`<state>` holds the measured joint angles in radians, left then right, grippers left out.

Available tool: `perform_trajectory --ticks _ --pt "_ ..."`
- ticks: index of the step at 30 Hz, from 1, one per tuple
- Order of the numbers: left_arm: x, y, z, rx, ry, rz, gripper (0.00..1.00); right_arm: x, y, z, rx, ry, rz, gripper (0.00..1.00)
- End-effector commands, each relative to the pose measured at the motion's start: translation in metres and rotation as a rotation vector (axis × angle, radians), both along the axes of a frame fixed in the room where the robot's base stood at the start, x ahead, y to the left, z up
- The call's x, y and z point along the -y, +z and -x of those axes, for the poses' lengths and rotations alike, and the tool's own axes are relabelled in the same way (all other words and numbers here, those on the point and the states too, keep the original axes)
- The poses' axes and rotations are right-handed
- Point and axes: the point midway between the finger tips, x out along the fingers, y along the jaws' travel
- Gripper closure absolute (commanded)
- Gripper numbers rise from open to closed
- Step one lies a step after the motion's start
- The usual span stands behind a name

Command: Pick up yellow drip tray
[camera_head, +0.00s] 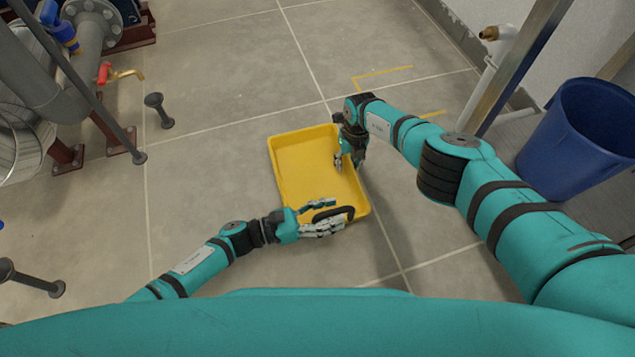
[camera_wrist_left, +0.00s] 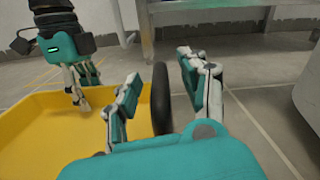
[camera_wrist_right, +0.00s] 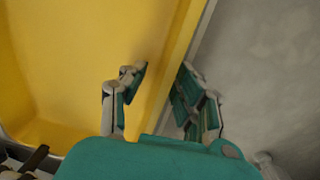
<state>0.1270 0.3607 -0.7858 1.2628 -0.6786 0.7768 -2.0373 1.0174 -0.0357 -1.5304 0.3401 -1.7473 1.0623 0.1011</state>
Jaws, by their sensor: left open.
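The yellow drip tray (camera_head: 300,165) lies on the tiled floor in the head view and looks empty. A dark handle (camera_head: 347,213) stands at its near end. My left gripper (camera_head: 328,215) is open at that end, with the dark handle (camera_wrist_left: 161,98) between its spread fingers in the left wrist view. My right gripper (camera_head: 348,163) is at the tray's right side. In the right wrist view its open fingers (camera_wrist_right: 162,82) stand on either side of the tray's rim (camera_wrist_right: 185,45), with a gap between them. Contact with the rim cannot be told.
A blue bin (camera_head: 580,135) stands at the right beside a metal post (camera_head: 520,65). Grey pipework (camera_head: 85,45) with a red-handled tap (camera_head: 105,73) is at the upper left. Yellow floor markings (camera_head: 385,76) lie beyond the tray.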

Motion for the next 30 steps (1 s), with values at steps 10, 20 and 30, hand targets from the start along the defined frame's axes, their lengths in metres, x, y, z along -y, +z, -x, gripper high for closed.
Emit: perform_trajectory --ticks 10,20,30 --pt "0.0053 0.0001 -0.0015 0.001 -0.001 -0.001 0.56 0.0001 -0.0052 0.0013 -0.001 0.000 0.001 0.69" --pt "0.0051 0.0001 -0.0014 0.000 -0.001 0.000 0.82 0.0002 -0.0051 0.0013 -0.001 0.000 0.001 0.95" --pt "0.0051 0.0001 -0.0011 0.000 -0.001 0.000 1.00 0.0003 -0.0049 0.0011 -0.001 0.000 0.001 1.00"
